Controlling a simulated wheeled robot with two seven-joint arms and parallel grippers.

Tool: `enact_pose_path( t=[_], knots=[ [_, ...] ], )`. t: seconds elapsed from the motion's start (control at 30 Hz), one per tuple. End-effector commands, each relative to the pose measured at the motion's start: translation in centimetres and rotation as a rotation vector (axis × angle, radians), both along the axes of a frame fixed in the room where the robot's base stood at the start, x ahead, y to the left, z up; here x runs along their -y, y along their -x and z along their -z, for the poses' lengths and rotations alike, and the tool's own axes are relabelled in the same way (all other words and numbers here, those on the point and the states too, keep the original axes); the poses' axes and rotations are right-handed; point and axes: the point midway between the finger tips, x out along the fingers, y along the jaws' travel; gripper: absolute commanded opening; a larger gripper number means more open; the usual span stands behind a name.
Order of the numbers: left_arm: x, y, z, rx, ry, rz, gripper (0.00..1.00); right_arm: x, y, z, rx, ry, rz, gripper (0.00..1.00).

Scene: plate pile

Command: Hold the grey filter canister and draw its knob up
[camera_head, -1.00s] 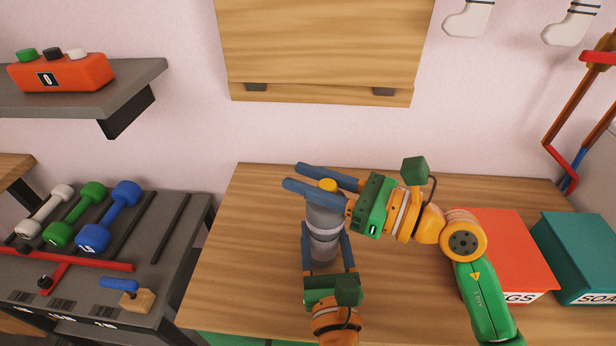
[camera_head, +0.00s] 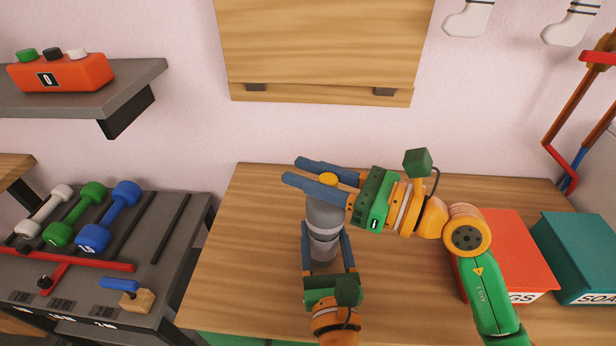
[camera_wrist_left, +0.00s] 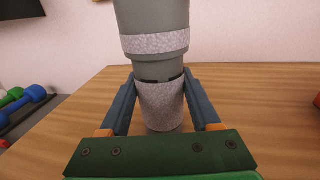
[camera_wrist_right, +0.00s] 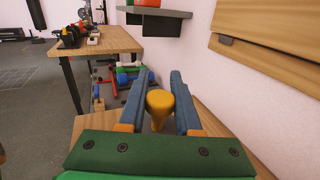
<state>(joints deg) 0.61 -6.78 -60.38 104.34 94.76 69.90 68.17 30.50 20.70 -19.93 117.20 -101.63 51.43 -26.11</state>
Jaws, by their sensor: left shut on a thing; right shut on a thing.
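The grey filter canister (camera_head: 323,218) stands upright on the wooden table, with pale speckled bands around it. My left gripper (camera_head: 325,232) is shut on its lower part, one finger on each side. The left wrist view shows the canister (camera_wrist_left: 157,38) with its speckled lower band (camera_wrist_left: 161,106) between the fingers. The yellow knob (camera_head: 328,179) is at the canister's top. My right gripper (camera_head: 293,170) comes in from the right and is shut on the knob, with its fingertips reaching past it. The knob (camera_wrist_right: 160,104) shows between both fingers in the right wrist view.
A red box (camera_head: 515,245) and a teal box (camera_head: 580,250) stand on the right of the table. A dark rack with dumbbells (camera_head: 110,215) is at the left. A wooden wall panel (camera_head: 325,45) hangs behind. The table left of the canister is clear.

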Motion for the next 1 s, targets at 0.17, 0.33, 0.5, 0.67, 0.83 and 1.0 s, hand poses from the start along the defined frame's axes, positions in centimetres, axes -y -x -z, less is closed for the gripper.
enact_pose_path(
  t=[0.17, 0.33, 0.5, 0.67, 0.83, 1.0],
  knots=[
    [-0.1, 0.0, 0.0, -0.001, 0.001, -0.003, 0.00, 0.1, -0.1, -2.3, 0.009, 0.000, 0.005, 0.00],
    [-0.1, 0.0, 0.1, -0.003, 0.000, -0.003, 0.00, 0.1, 0.0, -2.5, 0.005, -0.002, 0.005, 0.00],
    [-0.1, 0.0, 0.1, -0.004, 0.000, -0.003, 0.00, 0.1, 0.0, -2.5, 0.006, -0.004, 0.004, 0.46],
    [0.0, 0.0, 0.1, -0.004, 0.000, -0.002, 0.00, 0.1, 0.0, -2.4, 0.005, -0.002, 0.003, 0.63],
    [0.0, 0.0, 0.1, -0.003, -0.001, -0.001, 0.00, 0.0, 0.0, -2.4, 0.004, -0.001, 0.002, 0.63],
    [0.0, 0.0, 0.1, -0.003, -0.001, 0.000, 0.00, 0.1, 0.0, -2.3, 0.003, 0.000, 0.002, 0.63]
  ],
)
